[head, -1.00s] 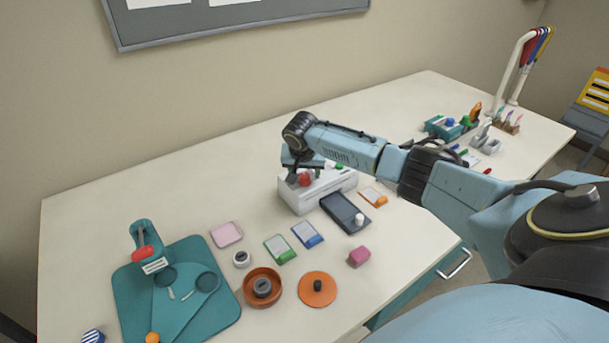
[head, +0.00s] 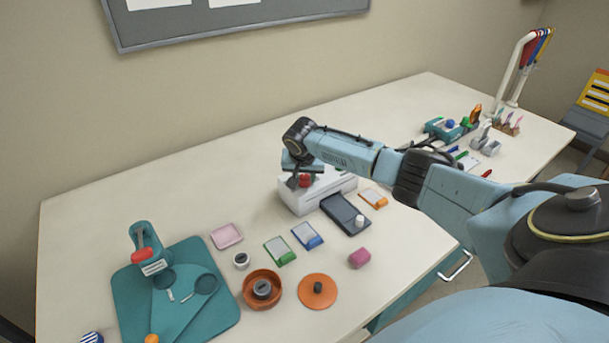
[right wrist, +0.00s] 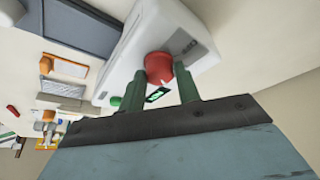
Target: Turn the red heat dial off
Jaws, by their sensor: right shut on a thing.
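My right gripper (head: 299,178) is at the dial from above. In the right wrist view its two green fingers (right wrist: 162,80) are on either side of the dial and shut on it. The arm hides part of the laminator's top in the head view. Any pointer mark on the dial is hidden. My left gripper is not in view.
A dark tray with a white knob (head: 345,212) lies in front of the laminator. Several coloured cards, a pink block (head: 359,258), an orange bowl (head: 262,302) and a teal mat (head: 130,301) lie nearer. The table behind the mat is clear.

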